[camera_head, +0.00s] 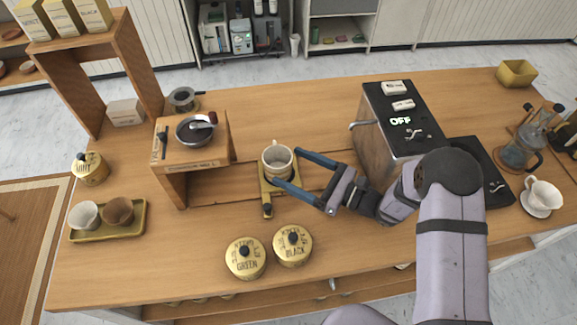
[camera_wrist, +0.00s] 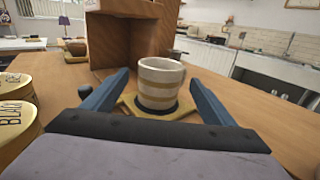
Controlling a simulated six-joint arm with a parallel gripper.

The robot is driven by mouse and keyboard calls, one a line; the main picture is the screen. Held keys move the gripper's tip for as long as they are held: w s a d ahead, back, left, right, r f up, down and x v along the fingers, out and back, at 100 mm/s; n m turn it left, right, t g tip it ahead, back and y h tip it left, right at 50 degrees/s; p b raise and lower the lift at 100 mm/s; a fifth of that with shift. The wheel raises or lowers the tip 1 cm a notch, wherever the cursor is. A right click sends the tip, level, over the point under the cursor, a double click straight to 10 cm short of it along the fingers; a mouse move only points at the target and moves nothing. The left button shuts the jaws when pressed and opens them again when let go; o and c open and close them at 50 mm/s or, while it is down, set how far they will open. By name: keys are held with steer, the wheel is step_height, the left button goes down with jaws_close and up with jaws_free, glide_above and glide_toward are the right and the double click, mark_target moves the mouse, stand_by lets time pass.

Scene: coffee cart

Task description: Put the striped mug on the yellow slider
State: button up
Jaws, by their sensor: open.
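The striped mug (camera_head: 278,160) is white with tan bands and stands upright on the yellow slider (camera_head: 267,192) in the middle of the counter. It also shows in the wrist view (camera_wrist: 159,84), on a dark round spot of the yellow slider (camera_wrist: 125,106). My gripper (camera_head: 295,168) is open, with one blue finger on each side of the mug. In the wrist view, gaps show between the fingers and the mug.
A wooden stand (camera_head: 190,150) with a dark pan is just left of the mug. Two yellow tins, GREEN (camera_head: 246,262) and BLACK (camera_head: 293,250), stand in front. A machine reading OFF (camera_head: 385,140) is to the right. A tray with two cups (camera_head: 140,225) sits at left.

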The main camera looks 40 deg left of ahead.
steer(key=shift+w+d+b, duration=0.15)
steer(key=shift+d+b, duration=0.25)
steer(key=shift+d, duration=0.95)
steer(key=shift+w+d+b, duration=0.15)
steer(key=shift+d+b, duration=0.2)
steer(key=shift+d, duration=1)
steer(key=s+d+r+n+g+h+p, duration=0.2)
steer(key=s+d+r+n+g+h, duration=0.4)
steer(key=s+n, duration=0.55)
steer(key=w+d+f+n+t+h+b, duration=0.1)
steer(key=d+f+n+t+h, duration=0.2)
steer(key=d, duration=0.8)
steer(key=w+d+n+t+h, duration=0.15)
steer(key=d+h, duration=0.35)
steer(key=d, duration=0.5)
steer(key=w+d+f+n+t+h+b, duration=0.1)
steer(key=d+f+t+h, duration=0.2)
steer(key=d, duration=0.8)
step_height(320, 180, up, 15)
steer(key=h+p, duration=0.1)
steer(key=p, duration=1.3)
steer(key=shift+s+a, duration=0.15)
steer(key=shift+s, duration=0.1)
